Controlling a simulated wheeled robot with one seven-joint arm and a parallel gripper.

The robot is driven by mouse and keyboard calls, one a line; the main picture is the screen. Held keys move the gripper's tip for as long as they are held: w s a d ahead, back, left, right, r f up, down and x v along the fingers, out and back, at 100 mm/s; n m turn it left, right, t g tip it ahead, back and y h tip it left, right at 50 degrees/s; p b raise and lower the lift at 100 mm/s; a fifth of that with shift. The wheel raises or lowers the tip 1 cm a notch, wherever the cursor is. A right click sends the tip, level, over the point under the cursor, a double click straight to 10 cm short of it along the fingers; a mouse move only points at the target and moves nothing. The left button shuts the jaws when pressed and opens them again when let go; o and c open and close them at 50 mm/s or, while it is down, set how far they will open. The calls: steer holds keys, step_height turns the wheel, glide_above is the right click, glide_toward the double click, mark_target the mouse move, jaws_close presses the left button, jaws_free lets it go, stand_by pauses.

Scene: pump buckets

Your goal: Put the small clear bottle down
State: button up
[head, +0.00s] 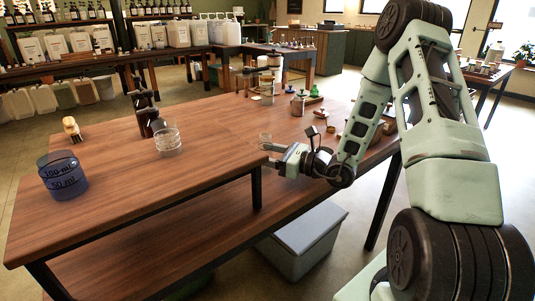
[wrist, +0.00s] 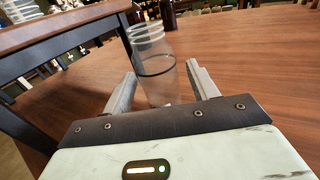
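The small clear bottle (wrist: 154,62) is upright between the two fingers of my gripper (wrist: 161,72) in the wrist view. A dark line runs around its middle. A gap shows between it and the right finger, and a narrower one at the left, so the fingers look open around it. Its base is partly hidden by my gripper. In the head view the bottle (head: 265,137) shows small and faint just past my gripper (head: 274,158), beside the higher tabletop's right edge. Whether its base touches the lower wooden surface is hard to tell.
Several small containers stand on the surface to the right and behind. A grey bin (head: 303,240) is below.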

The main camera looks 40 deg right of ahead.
steer(key=shift+r, duration=0.3)
steer(key=v, duration=1.2)
